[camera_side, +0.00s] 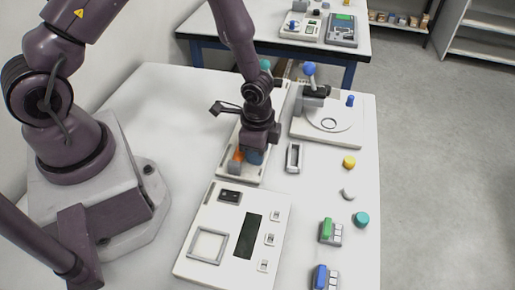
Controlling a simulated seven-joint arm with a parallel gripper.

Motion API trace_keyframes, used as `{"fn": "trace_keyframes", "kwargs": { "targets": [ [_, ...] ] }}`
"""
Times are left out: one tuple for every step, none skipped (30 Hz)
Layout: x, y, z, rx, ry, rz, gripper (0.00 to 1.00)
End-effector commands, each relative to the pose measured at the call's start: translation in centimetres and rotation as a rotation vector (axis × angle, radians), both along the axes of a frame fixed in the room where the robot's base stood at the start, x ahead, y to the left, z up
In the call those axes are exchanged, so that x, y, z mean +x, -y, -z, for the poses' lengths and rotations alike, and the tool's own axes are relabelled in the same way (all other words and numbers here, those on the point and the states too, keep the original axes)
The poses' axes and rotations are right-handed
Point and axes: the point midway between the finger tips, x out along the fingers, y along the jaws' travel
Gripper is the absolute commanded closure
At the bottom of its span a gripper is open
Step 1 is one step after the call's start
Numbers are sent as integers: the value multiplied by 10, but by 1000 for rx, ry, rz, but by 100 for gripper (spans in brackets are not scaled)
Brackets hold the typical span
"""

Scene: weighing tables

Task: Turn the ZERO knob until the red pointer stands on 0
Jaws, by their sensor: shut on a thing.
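My gripper (257,147) points down over a narrow white panel (226,173) in the middle of the table. It is shut on a blue knob (254,157) at the panel's near end, which I take to be the ZERO knob. No lettering on it can be read. An orange part (237,156) shows just left of the knob. My gripper and wrist cover much of the panel. The red pointer and the 0 mark cannot be made out.
A white panel with a dark window (247,238) lies in front. A white device with a round plate (331,124) stands behind, right.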

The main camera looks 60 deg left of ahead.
Motion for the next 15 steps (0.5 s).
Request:
{"fn": "trace_keyframes", "kwargs": {
  "targets": [
    [0,0,-1,0,1,32,93],
    [0,0,-1,0,1,48,93],
    [0,0,-1,0,1,64,93],
    [0,0,-1,0,1,72,93],
    [0,0,-1,0,1,77,93],
    [0,0,-1,0,1,81,93],
    [0,0,0,0,1,82,93],
    [0,0,0,0,1,82,93],
    [0,0,-1,0,1,81,93],
    [0,0,-1,0,1,81,93],
    [0,0,-1,0,1,81,93],
    [0,0,-1,0,1,80,93],
    [0,0,-1,0,1,80,67],
    [0,0,-1,0,1,80,60],
    [0,0,-1,1,1,80,51]
  ]
}}
